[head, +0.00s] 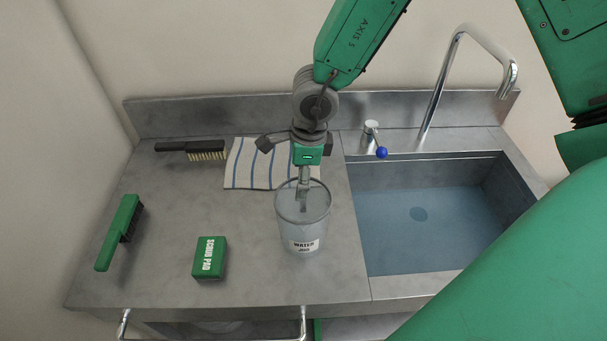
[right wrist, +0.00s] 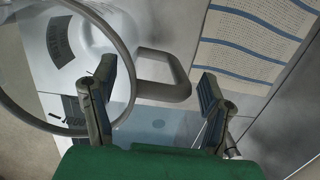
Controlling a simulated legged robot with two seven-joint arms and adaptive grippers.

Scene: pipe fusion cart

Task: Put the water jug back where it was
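The water jug (head: 303,222), a clear grey vessel with a white label, stands upright on the steel counter just left of the sink. My right gripper (head: 303,188) reaches down from above at the jug's back side. In the right wrist view the jug's round rim (right wrist: 128,62) fills the left, and its handle (right wrist: 163,92) lies between the two fingers. The fingers of my right gripper (right wrist: 156,88) are open, with gaps showing on both sides of the handle. My left gripper is not in view.
A striped towel (head: 245,168) lies behind the jug. A black brush (head: 190,147), a green brush (head: 118,233) and a green scrub pad (head: 210,258) lie on the counter (head: 165,220). The sink (head: 430,225) with its tall faucet (head: 437,90) and blue-tipped lever (head: 381,152) is at right.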

